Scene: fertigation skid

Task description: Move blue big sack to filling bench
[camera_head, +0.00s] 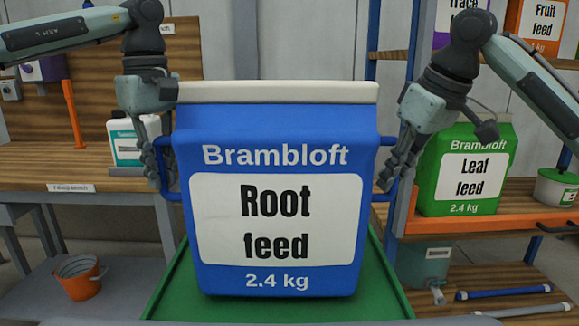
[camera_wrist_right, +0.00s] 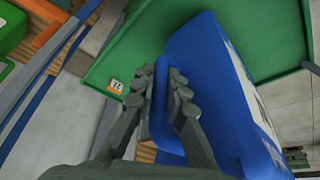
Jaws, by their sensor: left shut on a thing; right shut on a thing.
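The blue big sack (camera_head: 275,270) is upright in the middle of the head view, labelled "Brambloft Root feed 2.4 kg", with a white top band and a blue handle on each side. My left gripper (camera_head: 160,178) is shut on its left handle. My right gripper (camera_head: 392,180) is shut on its right handle; the right wrist view shows the fingers (camera_wrist_right: 166,100) on either side of the blue handle. The sack is over or on a green tray (camera_head: 180,298); I cannot tell whether its base touches. The filling bench (camera_head: 60,165), with a small label on its edge, is at the left behind.
A white bottle (camera_head: 125,150) stands on the bench behind my left gripper. An orange bucket (camera_head: 79,277) is below the bench. At right, a shelf (camera_head: 480,222) holds a green "Leaf feed" sack (camera_head: 462,165) and a green pot (camera_head: 556,188).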

